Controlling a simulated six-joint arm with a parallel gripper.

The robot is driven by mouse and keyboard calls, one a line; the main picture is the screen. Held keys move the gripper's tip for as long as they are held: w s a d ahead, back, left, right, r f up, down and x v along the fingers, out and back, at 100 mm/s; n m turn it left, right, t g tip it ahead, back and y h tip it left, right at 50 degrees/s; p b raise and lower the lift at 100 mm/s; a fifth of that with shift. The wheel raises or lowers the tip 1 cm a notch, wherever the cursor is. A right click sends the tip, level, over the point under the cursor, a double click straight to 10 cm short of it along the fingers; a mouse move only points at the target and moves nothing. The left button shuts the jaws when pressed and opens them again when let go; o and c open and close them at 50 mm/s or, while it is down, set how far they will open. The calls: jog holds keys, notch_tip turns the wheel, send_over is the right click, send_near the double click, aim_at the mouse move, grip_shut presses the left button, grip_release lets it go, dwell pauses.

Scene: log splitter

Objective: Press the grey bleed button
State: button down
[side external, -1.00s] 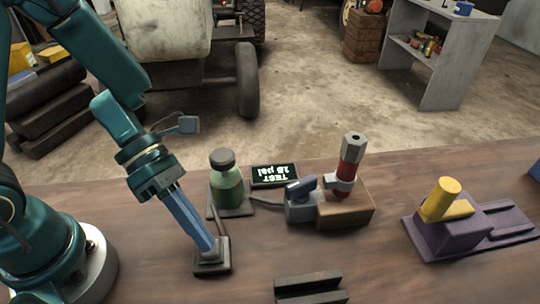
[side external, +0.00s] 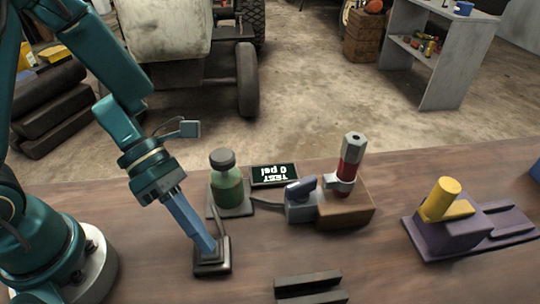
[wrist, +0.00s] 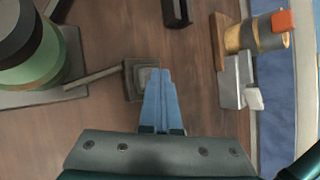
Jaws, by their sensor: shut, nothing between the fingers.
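The grey bleed button sits on a small dark square base (side external: 212,268) on the bench; in the wrist view its grey top (wrist: 147,75) shows just beyond my fingertips. My gripper (side external: 211,250) is shut and empty, its blue fingers pointing down at the button. The fingertips also show in the wrist view (wrist: 157,72), overlapping the button's edge; whether they touch it I cannot tell. The display (side external: 274,175) reads "TEST 0 psi", upside down in the side view. A bottle of green fluid (side external: 226,185) stands behind the base, joined to it by a line.
A wooden block (side external: 345,212) with a red and grey cylinder and a grey valve with a blue handle stands to the right. A purple fixture (side external: 450,236) with a yellow handle is farther right. A dark slotted block (side external: 309,288) lies at the front edge.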

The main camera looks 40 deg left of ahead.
jog(key=shift+r, duration=0.95)
jog(key=shift+r, duration=2.5)
